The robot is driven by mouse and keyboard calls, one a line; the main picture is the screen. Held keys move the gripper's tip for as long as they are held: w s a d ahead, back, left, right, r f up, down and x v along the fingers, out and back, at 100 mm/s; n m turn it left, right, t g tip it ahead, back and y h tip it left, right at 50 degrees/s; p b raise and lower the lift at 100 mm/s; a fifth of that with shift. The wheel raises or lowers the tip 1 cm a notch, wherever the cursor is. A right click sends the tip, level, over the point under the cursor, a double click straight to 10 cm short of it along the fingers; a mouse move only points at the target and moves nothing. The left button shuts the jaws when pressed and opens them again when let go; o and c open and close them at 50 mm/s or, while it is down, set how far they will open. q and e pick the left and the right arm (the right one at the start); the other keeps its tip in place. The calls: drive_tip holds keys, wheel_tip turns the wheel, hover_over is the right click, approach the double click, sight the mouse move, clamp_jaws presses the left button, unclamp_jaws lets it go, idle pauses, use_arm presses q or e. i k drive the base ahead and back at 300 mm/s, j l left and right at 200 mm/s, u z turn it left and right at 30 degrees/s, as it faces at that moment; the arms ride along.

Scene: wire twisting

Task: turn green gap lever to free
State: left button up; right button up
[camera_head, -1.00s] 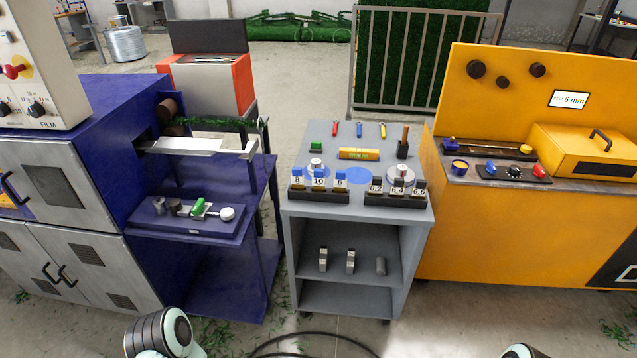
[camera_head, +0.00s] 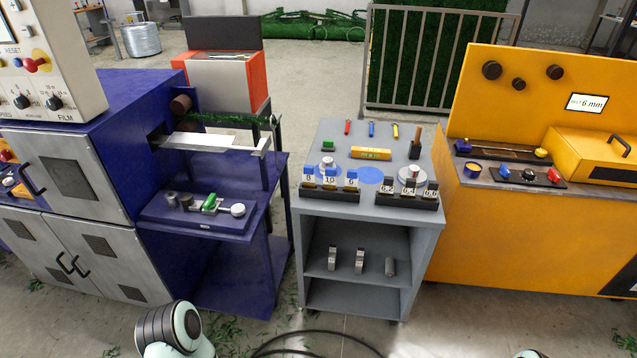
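A small green lever (camera_head: 209,202) stands on a flat blue plate (camera_head: 160,215) on the shelf of the blue machine at left. A round white knob (camera_head: 238,210) is to its right and dark grey cylinders (camera_head: 172,198) are to its left. The lever is tilted; its setting is too small to read. No gripper is in view. Part of my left arm (camera_head: 178,330) shows at the bottom edge, well below and apart from the lever. A bit of my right arm (camera_head: 528,354) shows at the bottom right.
A grey cart (camera_head: 345,230) with labelled blocks and tools stands in the middle. An orange machine (camera_head: 520,225) is at right. The blue machine's cabinet (camera_head: 110,120) and a cream control box (camera_head: 60,60) are at left. Open floor with a black cable (camera_head: 310,335) lies in front.

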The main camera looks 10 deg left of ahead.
sight(210, 204)
drive_tip(key=u, duration=0.9)
